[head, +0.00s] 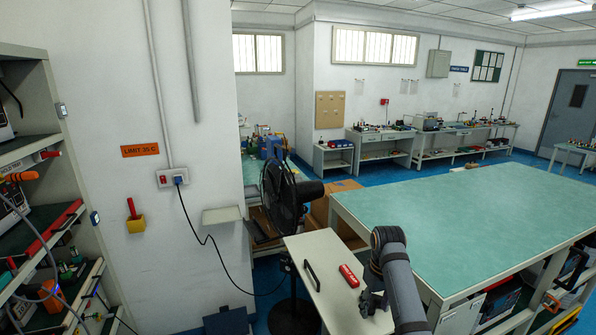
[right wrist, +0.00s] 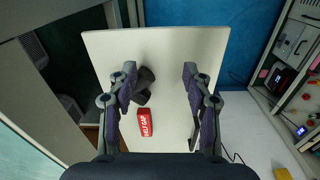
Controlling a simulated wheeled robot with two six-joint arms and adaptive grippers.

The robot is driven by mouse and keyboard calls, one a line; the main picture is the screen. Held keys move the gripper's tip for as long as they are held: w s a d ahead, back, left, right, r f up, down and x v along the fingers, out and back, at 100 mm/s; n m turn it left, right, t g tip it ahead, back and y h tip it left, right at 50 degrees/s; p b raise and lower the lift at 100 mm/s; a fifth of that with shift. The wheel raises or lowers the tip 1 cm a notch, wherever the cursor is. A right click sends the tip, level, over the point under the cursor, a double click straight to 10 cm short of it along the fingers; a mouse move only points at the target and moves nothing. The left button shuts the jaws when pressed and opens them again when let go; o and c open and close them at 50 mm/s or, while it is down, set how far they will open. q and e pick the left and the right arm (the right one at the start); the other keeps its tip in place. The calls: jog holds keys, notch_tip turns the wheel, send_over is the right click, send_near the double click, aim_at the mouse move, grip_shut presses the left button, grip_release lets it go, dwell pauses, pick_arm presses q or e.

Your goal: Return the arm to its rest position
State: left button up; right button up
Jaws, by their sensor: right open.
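My right arm comes in over the small pale table in the head view. Its gripper (head: 373,302) points down above the table's near right part. In the right wrist view the right gripper (right wrist: 160,80) has its two fingers wide apart, with nothing held between them. A dark cylindrical object (right wrist: 145,82) lies below, close to the left finger; the arm hides it in the head view. A red box with white lettering (head: 349,276) lies on the table; it also shows in the right wrist view (right wrist: 146,122). My left gripper is not in view.
The small table (head: 313,245) also bears a black handle-like piece (head: 312,276). A black fan (head: 283,195) stands behind it. A large green-topped workbench (head: 460,215) is at right. Shelves (head: 40,150) stand at far left. A black cable hangs from the wall socket.

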jog(key=s+d+f+m+t, duration=0.1)
jog(key=s+d+f, duration=0.1)
jog(key=s+f, duration=0.45)
jog(key=s+d+f+m+t, duration=0.1)
jog(key=s+d+f, duration=0.1)
jog(key=s+f, duration=0.45)
jog(key=s+r+t, duration=0.1)
jog(key=s+r, duration=0.1)
jog(key=s, duration=0.7)
jog(key=s+r, duration=0.3)
jog(key=s, duration=0.5)
jog(key=s+d+f+g+h+b, duration=0.2)
jog(key=f+b, duration=0.6)
jog(key=f, duration=2.9)
pick_arm(q)
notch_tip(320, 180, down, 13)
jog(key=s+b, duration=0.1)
jog(key=b, duration=0.4)
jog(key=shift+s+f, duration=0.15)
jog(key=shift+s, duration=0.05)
pick_arm(e)
jog(key=s+d+f+y, duration=0.1)
jog(key=s+f, duration=1.7)
jog(key=f, duration=0.1)
jog(key=shift+s+f+m, duration=0.2)
jog(key=shift+s+m, duration=0.1)
jog(key=shift+m, duration=0.1)
